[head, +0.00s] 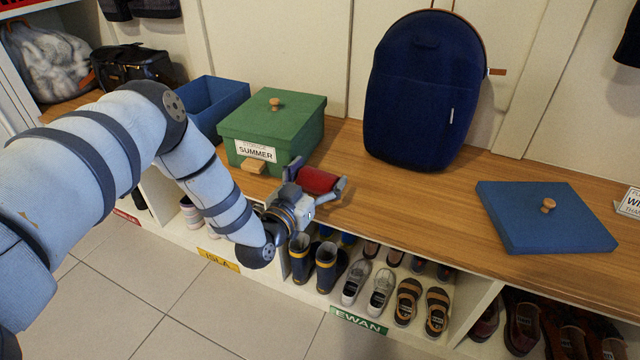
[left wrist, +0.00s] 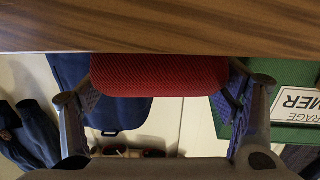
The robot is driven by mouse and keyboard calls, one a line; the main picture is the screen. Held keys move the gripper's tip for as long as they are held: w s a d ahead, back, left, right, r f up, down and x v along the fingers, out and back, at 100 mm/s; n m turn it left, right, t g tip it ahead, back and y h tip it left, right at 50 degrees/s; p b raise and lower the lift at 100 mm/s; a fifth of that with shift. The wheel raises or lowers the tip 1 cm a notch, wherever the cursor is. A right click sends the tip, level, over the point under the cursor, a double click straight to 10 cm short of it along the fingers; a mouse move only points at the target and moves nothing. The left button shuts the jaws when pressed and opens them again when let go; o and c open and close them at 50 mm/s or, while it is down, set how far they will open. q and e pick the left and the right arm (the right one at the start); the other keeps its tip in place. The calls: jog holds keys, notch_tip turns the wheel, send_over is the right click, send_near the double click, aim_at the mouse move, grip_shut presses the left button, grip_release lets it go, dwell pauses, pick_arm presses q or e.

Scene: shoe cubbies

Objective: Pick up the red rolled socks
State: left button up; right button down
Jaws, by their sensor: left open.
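The red rolled socks (head: 316,180) sit on the wooden bench top near its front edge, just right of the green box. My left gripper (head: 320,177) is open, with its two fingers on either side of the socks. In the left wrist view, the socks (left wrist: 160,77) fill much of the space between the spread fingers, and a gap shows at least on the right side. Whether the left finger touches them I cannot tell. My right gripper is not in view.
A green box labelled SUMMER (head: 272,130) stands close behind the gripper, beside an open blue box (head: 212,103). A navy backpack (head: 424,90) stands at the back. A blue lid (head: 545,217) lies on the right. Cubbies with shoes and boots (head: 327,265) are below the bench.

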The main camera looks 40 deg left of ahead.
pick_arm(q)
jog(key=c, duration=0.9)
jog(key=shift+o, duration=0.2)
